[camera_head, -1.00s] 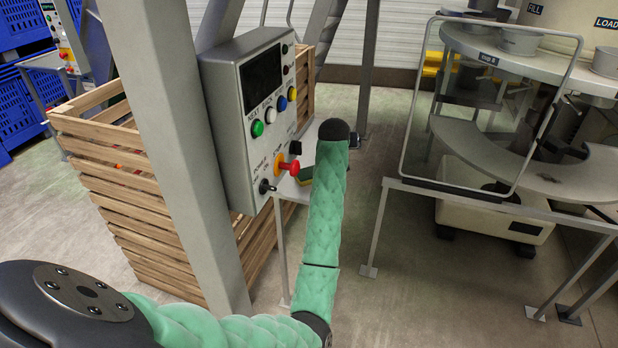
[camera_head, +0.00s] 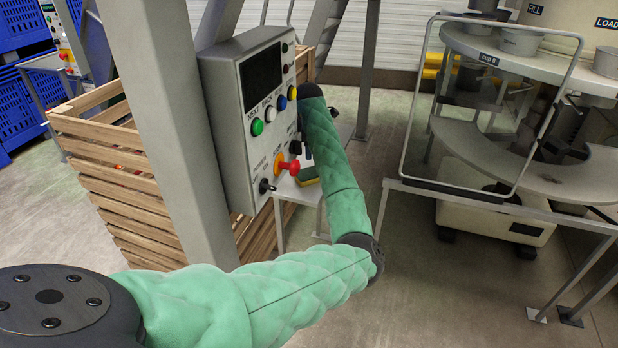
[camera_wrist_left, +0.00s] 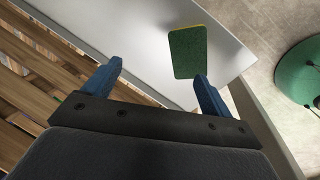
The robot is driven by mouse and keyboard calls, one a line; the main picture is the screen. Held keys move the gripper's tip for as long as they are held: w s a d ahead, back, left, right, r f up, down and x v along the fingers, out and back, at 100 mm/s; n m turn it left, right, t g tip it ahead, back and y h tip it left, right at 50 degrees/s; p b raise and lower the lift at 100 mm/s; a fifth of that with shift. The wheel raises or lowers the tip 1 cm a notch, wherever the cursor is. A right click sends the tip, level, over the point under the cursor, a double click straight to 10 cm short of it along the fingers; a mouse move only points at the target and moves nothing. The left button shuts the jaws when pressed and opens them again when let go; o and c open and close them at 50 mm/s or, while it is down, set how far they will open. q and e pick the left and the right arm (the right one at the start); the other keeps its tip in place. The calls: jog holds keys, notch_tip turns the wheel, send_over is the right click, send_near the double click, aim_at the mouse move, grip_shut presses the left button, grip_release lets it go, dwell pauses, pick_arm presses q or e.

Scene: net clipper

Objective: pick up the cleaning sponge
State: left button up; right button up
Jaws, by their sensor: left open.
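The cleaning sponge (camera_head: 307,176) is green with a thin yellow edge. It lies on a small light table (camera_head: 283,188) behind the control box in the head view. In the left wrist view the sponge (camera_wrist_left: 188,52) lies flat on the pale table surface (camera_wrist_left: 140,30), just beyond the right fingertip. My left gripper (camera_wrist_left: 158,80) is open and empty, with its blue fingers spread; the right finger overlaps the sponge's near edge in the picture. In the head view the gripper is mostly hidden behind the control box and my green-sleeved arm. My right gripper is not in view.
The control box (camera_head: 243,120) with buttons and a red knob stands on a grey post (camera_head: 165,150) beside the table. A wooden slatted crate (camera_head: 130,205) is behind it. A machine with a clear framed guard (camera_head: 400,150) stands to the right. Open floor lies between.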

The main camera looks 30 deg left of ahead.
aim_at(309, 172)
pick_arm(q)
jog(key=f+n, duration=0.1)
jog(key=s+d+f+n+g+h, duration=0.1)
jog(key=n, duration=0.1)
jog(key=f+n+g, duration=0.1)
jog(key=shift+s+d+n, duration=0.15)
jog(key=shift+s+n, duration=0.15)
jog(key=shift+n, duration=0.1)
jog(key=shift+f+h, duration=0.1)
jog(key=shift+h, duration=0.2)
jog(key=shift+s+f+p, duration=0.1)
jog(key=shift+f+p, duration=0.25)
jog(key=shift+f, duration=1)
notch_tip(309, 172, down, 4)
jog(key=shift+s+d+r+p, duration=0.1)
jog(key=shift+s+p, duration=0.05)
jog(key=shift+p, duration=0.8)
jog(key=shift+f, duration=0.6)
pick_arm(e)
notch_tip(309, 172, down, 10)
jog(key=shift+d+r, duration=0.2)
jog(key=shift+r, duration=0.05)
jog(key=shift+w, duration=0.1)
pick_arm(q)
jog(key=c, duration=1.1)
jog(key=shift+c, duration=0.2)
